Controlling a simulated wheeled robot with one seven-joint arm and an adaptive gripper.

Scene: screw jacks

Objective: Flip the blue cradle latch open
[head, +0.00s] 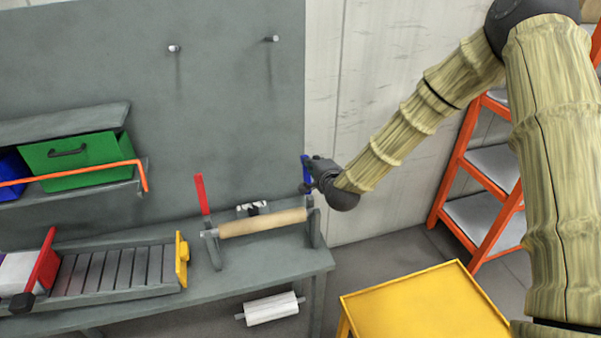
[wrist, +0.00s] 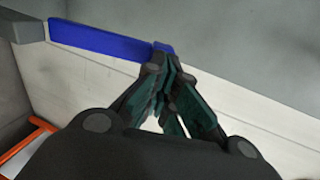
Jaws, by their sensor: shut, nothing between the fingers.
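The blue cradle latch (head: 306,172) stands roughly upright at the right end of the cradle on the bench. In the wrist view the blue latch (wrist: 100,38) runs from a grey block at the left to my fingertips. My gripper (head: 309,163) is shut and empty, with its fingertips at the latch's free end. In the wrist view my gripper (wrist: 162,60) appears to touch or nearly touch that end; I cannot tell which. A red latch (head: 201,194) stands upright at the cradle's left end. A wooden roller (head: 262,223) lies across the cradle between the two latches.
The grey bench (head: 240,268) carries a slatted roller track (head: 115,271) at the left. A green bin (head: 75,153) sits on a shelf above it. A yellow table (head: 425,305) stands at the front right, and an orange ladder shelf (head: 480,190) stands behind my arm.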

